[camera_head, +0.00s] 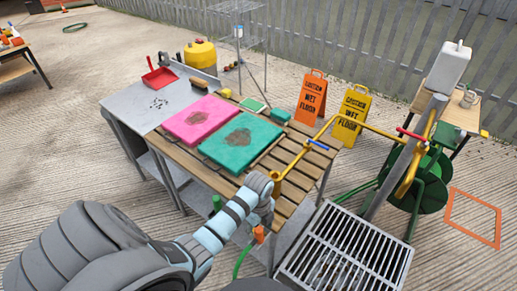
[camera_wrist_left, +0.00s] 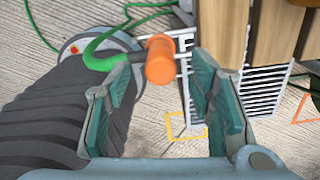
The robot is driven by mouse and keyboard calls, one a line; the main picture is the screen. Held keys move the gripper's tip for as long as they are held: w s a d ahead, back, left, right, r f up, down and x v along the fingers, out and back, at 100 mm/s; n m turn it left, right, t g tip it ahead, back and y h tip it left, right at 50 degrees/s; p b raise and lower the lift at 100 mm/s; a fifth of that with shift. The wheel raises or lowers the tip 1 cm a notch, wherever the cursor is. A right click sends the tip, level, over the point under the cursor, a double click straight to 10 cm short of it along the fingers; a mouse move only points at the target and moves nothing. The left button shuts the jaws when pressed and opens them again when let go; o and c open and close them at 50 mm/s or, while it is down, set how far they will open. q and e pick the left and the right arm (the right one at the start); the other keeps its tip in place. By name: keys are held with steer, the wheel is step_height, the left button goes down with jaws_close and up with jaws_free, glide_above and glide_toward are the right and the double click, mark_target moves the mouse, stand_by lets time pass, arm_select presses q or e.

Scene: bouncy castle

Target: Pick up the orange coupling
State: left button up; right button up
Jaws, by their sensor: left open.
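The orange coupling (camera_head: 259,235) is on the end of a green hose (camera_head: 240,262) beside the front edge of the slatted table. In the left wrist view the coupling (camera_wrist_left: 160,60) shows as an orange cylinder with the green hose (camera_wrist_left: 100,55) leading off left. My left gripper (camera_wrist_left: 160,76) is open, its two green-padded fingers on either side of the coupling's line of sight, with gaps on both sides. No contact shows. In the head view my left gripper (camera_head: 262,192) is by the table's front edge; its fingers are hard to make out. My right gripper is not in view.
The slatted table (camera_head: 292,207) holds a pink mat (camera_head: 198,117) and a teal mat (camera_head: 262,132). A metal grate (camera_head: 340,250) lies right of it. A green hose reel (camera_head: 428,180) and two wet-floor signs stand behind. Open concrete lies at far left.

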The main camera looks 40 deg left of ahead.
mark_target(259, 229)
arm_select(q)
step_height(259, 229, down, 3)
steer(key=shift+r, duration=0.1)
jaws_close()
